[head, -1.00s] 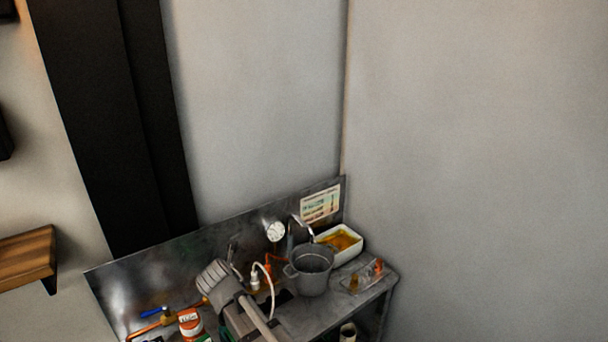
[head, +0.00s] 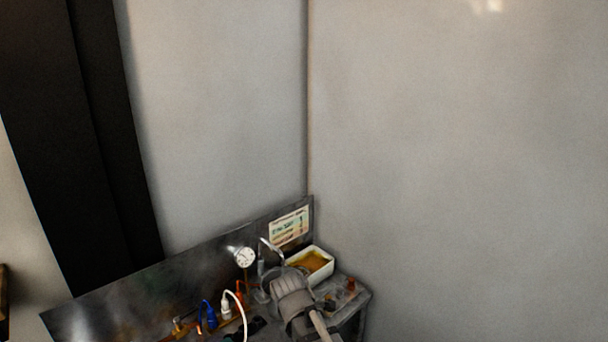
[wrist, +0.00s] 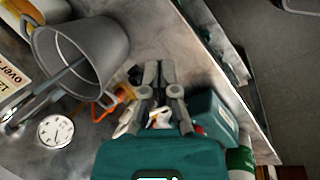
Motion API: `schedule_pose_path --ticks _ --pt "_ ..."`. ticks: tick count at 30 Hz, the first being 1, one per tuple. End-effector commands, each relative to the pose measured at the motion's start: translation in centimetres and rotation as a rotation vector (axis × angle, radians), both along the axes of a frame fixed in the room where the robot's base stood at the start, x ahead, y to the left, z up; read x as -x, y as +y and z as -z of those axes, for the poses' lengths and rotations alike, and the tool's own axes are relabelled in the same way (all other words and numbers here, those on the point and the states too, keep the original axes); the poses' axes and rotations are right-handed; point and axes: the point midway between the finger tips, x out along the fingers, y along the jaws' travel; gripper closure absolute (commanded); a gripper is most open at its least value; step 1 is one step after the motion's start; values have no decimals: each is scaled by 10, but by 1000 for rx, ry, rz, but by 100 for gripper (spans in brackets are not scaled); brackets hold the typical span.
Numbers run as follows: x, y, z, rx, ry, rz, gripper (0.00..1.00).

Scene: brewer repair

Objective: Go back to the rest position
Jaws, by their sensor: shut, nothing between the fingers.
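My gripper (wrist: 158,80) shows in the wrist view with its two grey fingers together and nothing between them. It hangs above the metal workbench, to the right of a grey pot (wrist: 82,58). My gripper's fingers cannot be made out in the head view.
A white tray (head: 325,265) with amber content stands in the corner. A blue fitting (head: 208,313) and a white hose (head: 239,302) stand nearby. Bare walls rise behind.

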Motion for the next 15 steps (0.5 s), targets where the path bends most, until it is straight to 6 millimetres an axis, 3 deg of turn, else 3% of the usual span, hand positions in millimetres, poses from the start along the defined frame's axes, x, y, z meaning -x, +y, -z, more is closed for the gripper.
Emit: schedule_pose_path --ticks 3,15 --pt "9 -34 3 -67 26 220 100" --pt "45 -127 10 -252 105 966 100"
